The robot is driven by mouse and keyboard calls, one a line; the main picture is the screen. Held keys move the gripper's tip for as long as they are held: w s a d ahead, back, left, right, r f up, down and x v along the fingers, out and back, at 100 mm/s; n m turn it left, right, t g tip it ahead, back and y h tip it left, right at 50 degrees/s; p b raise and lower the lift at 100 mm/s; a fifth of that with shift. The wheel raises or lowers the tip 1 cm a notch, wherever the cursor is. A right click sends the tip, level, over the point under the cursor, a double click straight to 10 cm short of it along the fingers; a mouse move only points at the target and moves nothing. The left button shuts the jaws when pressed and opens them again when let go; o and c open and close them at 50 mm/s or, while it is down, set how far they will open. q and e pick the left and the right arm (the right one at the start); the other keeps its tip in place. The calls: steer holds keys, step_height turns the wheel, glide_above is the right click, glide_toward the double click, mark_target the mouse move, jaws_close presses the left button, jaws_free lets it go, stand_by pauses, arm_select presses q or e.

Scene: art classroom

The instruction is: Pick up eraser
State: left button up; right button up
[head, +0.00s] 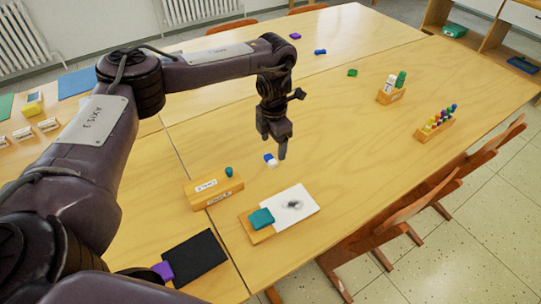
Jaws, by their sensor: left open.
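A small eraser (272,162), white with a blue part, lies on the wooden table in the middle of the head view. My left gripper (274,146) points down just above and partly in front of it. Its two fingers are apart, and the eraser shows between and just below the tips. Whether the fingers touch it or the table cannot be told. Nothing is held. My right gripper is out of view.
A wooden block with labels (213,190) and a board with white paper and a teal block (290,206) stand nearer. Wooden holders with bottles (391,94) and coloured pegs (436,124) stand to the right. A green block (352,72) lies farther back. The table between is clear.

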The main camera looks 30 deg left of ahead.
mark_target(272, 157)
arm_select(q)
step_height(272, 157, down, 4)
steer(key=shift+a+p, duration=0.15)
steer(key=shift+p, duration=0.25)
steer(key=shift+f, duration=0.75)
steer(key=c, duration=1.1)
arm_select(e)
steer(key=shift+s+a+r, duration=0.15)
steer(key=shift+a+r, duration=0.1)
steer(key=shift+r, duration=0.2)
